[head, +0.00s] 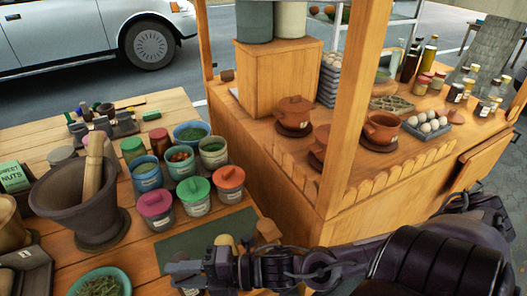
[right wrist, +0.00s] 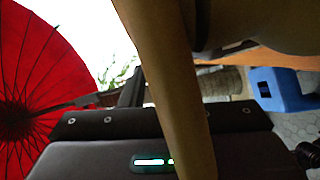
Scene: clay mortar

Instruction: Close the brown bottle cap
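My right gripper (head: 185,272) reaches in from the right, low over the front of the wooden table, by a dark green mat (head: 185,245). Its fingers are small and dark, and their gap is unclear. A small yellowish rounded thing (head: 224,241) and a brown piece (head: 268,230) show just behind my right wrist; I cannot tell whether either is the brown cap. Jars with a pink lid (head: 155,204), a green lid (head: 193,189) and a red-orange lid (head: 229,177) stand behind the mat. Dark bottles (head: 410,65) stand far off at the back right. My left gripper is not in view.
A dark mortar (head: 75,205) with a pestle stands at the left. Open pots, including a blue one (head: 147,175), stand behind the lidded jars. A wooden post (head: 352,110) rises at the right. A tan bar (right wrist: 170,85) crosses the right wrist view close up.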

